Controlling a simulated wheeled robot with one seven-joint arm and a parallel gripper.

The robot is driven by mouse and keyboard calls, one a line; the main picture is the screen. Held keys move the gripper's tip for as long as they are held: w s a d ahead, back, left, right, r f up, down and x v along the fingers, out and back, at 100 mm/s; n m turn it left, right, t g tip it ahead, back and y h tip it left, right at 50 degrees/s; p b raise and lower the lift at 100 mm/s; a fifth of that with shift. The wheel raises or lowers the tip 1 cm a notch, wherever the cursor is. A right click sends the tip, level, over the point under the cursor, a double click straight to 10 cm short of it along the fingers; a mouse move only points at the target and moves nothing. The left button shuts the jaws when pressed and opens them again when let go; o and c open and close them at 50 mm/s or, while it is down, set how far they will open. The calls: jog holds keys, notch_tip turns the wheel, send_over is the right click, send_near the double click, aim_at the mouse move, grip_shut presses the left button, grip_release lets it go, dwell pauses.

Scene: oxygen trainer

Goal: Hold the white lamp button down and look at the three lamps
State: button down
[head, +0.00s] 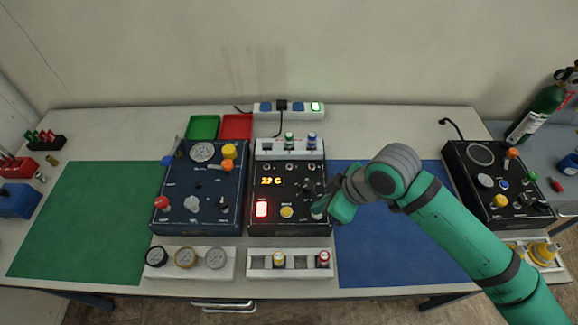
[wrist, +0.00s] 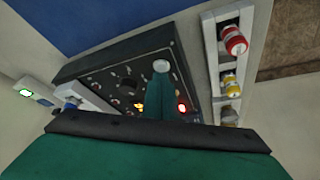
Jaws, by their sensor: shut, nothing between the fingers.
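In the wrist view the white button (wrist: 161,66) shows just beyond the tips of my gripper (wrist: 162,80), which is shut and empty. I cannot tell whether the tips touch the button. Small round fittings (head: 289,167) sit along the box's upper edge; I cannot tell whether these are the lamps or lit.
A dark blue box (head: 181,221) stands to the left and another black box (head: 480,205) to the right. A white rack (head: 300,272) with small capped parts lies in front. The blue mat (head: 370,255) and green mat (head: 80,230) are clear.

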jog(key=shift+r, duration=3)
